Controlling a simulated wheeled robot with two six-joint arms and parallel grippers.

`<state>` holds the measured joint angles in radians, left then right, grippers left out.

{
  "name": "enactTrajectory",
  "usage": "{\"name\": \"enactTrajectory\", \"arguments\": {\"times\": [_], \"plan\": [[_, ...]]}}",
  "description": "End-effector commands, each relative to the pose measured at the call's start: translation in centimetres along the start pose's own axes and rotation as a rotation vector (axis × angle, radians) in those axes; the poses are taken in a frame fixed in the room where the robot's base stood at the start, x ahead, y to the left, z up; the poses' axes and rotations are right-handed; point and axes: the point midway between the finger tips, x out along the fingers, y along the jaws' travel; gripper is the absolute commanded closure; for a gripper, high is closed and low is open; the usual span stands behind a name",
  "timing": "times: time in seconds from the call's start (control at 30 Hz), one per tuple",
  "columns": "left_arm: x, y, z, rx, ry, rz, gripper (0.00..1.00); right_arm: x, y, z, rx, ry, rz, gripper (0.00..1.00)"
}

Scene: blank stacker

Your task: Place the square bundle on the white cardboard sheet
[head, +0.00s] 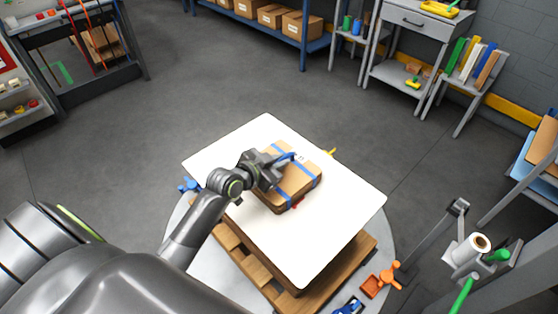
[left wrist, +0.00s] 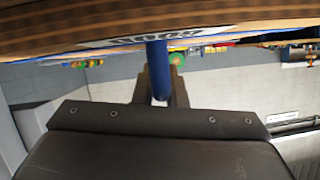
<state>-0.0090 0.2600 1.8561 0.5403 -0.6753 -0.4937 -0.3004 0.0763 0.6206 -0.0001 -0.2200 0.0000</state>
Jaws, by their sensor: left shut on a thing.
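The square bundle (head: 298,180) is a brown cardboard block tied with blue straps. In the head view it is over the middle of the white cardboard sheet (head: 315,252); I cannot tell whether it touches the sheet. My left gripper (head: 279,168) is at the bundle's upper left side, shut on a blue strap. In the left wrist view the bundle (left wrist: 60,30) fills the top edge, and a blue strap part (left wrist: 157,70) stands between the fingers of my left gripper (left wrist: 160,90). My right gripper is not in view.
A stand with a white roll (head: 470,249) is at the right. Floor beyond is clear.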

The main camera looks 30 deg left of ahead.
Motion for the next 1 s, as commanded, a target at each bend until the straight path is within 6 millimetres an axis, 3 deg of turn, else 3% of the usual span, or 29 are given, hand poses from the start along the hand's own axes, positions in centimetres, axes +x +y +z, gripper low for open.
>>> {"name": "enactTrajectory", "arguments": {"times": [0.07, 0.1, 0.23, 0.67, 1.0], "plan": [[0.1, 0.1, 0.2, 0.0, 0.002, 0.0, 1.0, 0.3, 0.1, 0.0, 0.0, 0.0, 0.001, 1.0], [0.1, 0.0, 0.2, 0.0, 0.0, 0.0, 0.85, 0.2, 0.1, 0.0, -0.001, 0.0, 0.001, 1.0], [0.1, 0.0, 0.2, 0.0, 0.0, 0.0, 0.68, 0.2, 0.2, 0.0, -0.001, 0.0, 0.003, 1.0], [-0.6, 0.0, 0.0, 0.002, 0.0, 0.0, 0.67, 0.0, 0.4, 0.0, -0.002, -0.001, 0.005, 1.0], [-6.7, 0.0, 0.1, 0.006, -0.002, 0.0, 0.67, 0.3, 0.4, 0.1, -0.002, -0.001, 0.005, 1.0]]}}
